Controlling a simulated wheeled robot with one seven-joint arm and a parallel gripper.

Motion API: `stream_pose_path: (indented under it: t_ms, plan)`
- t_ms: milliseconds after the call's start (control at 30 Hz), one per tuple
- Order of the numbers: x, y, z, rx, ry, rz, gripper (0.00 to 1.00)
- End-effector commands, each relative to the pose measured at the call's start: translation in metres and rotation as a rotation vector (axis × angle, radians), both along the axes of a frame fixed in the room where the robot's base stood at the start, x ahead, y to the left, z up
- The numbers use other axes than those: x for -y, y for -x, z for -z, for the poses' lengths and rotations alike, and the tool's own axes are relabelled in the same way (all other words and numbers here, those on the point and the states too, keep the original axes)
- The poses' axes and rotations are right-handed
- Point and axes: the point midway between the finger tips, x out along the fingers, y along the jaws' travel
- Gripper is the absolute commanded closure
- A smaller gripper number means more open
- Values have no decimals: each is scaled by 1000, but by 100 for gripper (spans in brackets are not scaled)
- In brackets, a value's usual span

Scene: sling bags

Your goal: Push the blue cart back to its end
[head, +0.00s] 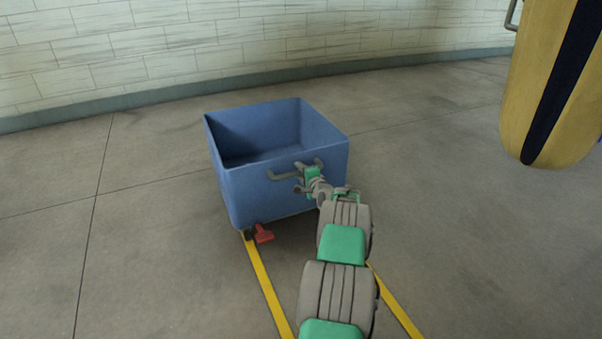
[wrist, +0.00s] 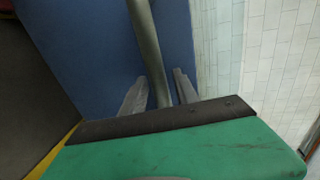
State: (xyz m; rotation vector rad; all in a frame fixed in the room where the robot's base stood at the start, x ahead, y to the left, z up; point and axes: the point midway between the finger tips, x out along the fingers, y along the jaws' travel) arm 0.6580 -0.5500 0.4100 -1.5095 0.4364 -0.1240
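The blue cart (head: 285,193) is an open, empty box standing upright in the middle of the head view. A grey handle (head: 284,177) sticks out from its near face. My gripper (head: 309,176) is at the right part of this handle, close to the cart's face. In the wrist view the handle (wrist: 149,50) runs between the two fingers of my gripper (wrist: 160,92). The fingers stand apart, with a narrow gap seen between the bar and the right finger. Contact with the left finger is unclear. The cart's blue face (wrist: 95,50) fills much of that view.
Two yellow floor lines (head: 266,285) run from the cart toward me. A red pedal (head: 263,233) is at the cart's near lower left corner. A tiled wall (head: 200,45) curves behind. A yellow and black hanging bag (head: 532,95) is at the right. Floor on both sides is clear.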

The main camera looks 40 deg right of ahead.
Motion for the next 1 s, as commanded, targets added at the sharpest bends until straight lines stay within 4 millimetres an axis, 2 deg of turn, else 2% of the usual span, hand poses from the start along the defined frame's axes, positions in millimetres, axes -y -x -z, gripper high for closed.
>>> stream_pose_path:
  t_ms: [333, 533, 700, 800, 1000]
  plan:
    - [-1, 4, -2, -1, -1, 0, 59]
    - [-12, 38, -15, 0, -2, 3, 59]
    - [-24, 65, -17, -1, -2, 1, 59]
    - [-27, 71, -17, 0, -2, 0, 59]
    - [-27, 72, -15, 0, 0, 0, 59]
